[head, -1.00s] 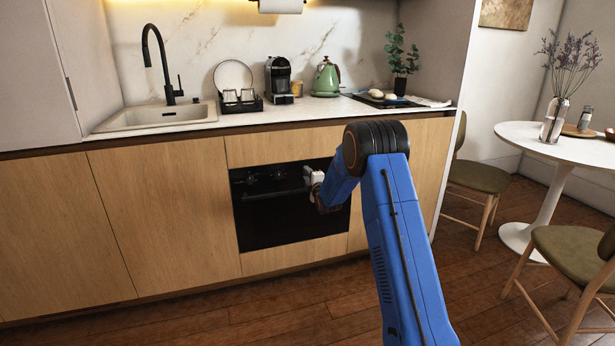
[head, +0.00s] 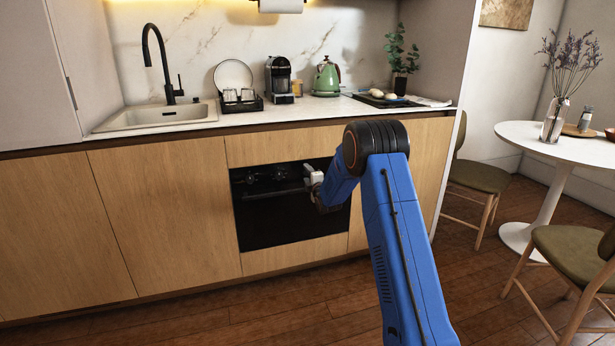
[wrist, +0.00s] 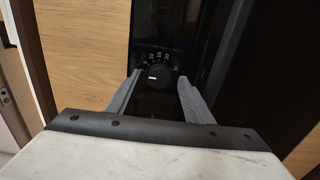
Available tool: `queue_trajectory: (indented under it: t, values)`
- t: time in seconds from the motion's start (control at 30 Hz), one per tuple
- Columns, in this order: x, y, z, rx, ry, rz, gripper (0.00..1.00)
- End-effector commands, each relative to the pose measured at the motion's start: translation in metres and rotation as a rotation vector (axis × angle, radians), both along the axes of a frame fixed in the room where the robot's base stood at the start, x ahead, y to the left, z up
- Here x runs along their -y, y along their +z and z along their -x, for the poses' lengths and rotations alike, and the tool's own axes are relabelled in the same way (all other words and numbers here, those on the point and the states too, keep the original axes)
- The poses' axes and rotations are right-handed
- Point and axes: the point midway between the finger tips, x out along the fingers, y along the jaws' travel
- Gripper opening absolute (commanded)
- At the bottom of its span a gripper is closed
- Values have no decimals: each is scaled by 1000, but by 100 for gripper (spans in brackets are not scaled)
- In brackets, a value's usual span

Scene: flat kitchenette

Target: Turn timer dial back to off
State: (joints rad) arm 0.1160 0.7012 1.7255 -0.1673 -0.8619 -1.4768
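The timer dial (wrist: 153,78) is a round black knob with a short white mark, set on a dark panel with white numbers around it. In the wrist view the white mark lies roughly level, left of the knob's middle. My gripper (wrist: 160,76) is open, one grey finger on each side of the dial. I cannot tell whether either finger touches it. In the head view my gripper (head: 313,178) is at the upper right of the black oven (head: 285,222), and the dial is hidden behind it.
Two other oven knobs (head: 264,178) show left of my gripper, above the oven's handle. The counter (head: 300,108) above holds a green kettle (head: 327,78) and a coffee machine (head: 279,78). A round white table (head: 520,135) and chairs stand at the right. The floor before the oven is clear.

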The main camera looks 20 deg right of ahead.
Motion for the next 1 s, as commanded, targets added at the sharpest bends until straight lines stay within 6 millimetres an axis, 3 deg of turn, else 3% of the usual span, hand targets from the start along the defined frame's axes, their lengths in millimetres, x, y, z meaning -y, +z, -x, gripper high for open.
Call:
queue_trajectory:
  t: [0.27,1.0]
  values:
    - [1,0,15,0,0,0,47]
    - [2,0,153,-2,0,0,47]
